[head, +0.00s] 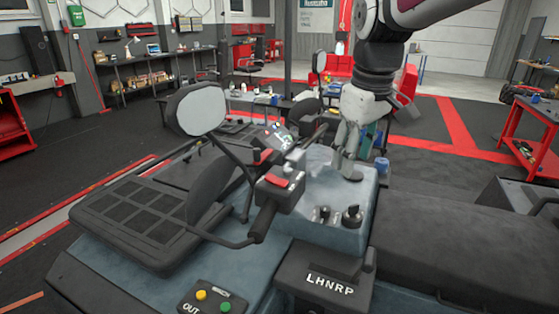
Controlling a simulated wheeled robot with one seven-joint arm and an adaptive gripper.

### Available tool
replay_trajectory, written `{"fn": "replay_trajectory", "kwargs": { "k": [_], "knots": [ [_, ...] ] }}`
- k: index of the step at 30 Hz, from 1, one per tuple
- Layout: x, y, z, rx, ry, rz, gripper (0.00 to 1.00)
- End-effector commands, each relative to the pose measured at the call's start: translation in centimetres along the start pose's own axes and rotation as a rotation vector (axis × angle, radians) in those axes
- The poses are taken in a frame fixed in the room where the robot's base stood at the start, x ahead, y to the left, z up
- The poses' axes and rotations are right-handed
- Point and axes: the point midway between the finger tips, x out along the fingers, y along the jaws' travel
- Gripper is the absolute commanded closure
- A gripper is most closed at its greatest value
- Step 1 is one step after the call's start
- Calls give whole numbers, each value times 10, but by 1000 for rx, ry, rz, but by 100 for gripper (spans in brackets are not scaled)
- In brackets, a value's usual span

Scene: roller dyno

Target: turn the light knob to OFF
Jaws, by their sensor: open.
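Two small black knobs stand on the blue-grey console of the vehicle: a left one (322,214) and a right one (352,214). Their labels are too small to read, so I cannot tell which is the light knob or how it is set. My gripper (328,166) is open, pointing down above and behind the knobs, apart from them. One finger hangs over the back of the console. The other side of the gripper is hard to make out against the handlebar parts. I see nothing in its jaws.
A handlebar with a black grip (263,222) and red switch (278,181) stands left of the knobs. A round mirror (196,110) rises behind it. An LHNRP shifter box (326,282) is in front, a dark seat (455,237) to the right. Yellow and green buttons (213,301) sit at front left.

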Motion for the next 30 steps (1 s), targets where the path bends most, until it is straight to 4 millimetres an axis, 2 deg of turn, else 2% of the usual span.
{"fn": "replay_trajectory", "kwargs": {
  "k": [1,6,12,17,23,30],
  "knots": [
    [16,10,-16,-37,-23,-16,54],
    [61,38,-60,-176,-82,-66,54],
    [106,58,-92,-295,-125,-116,54],
    [121,63,-102,-335,-136,-133,54],
    [136,61,-99,-340,-139,-137,54],
    [180,55,-91,-339,-141,-139,54]
  ]
}}
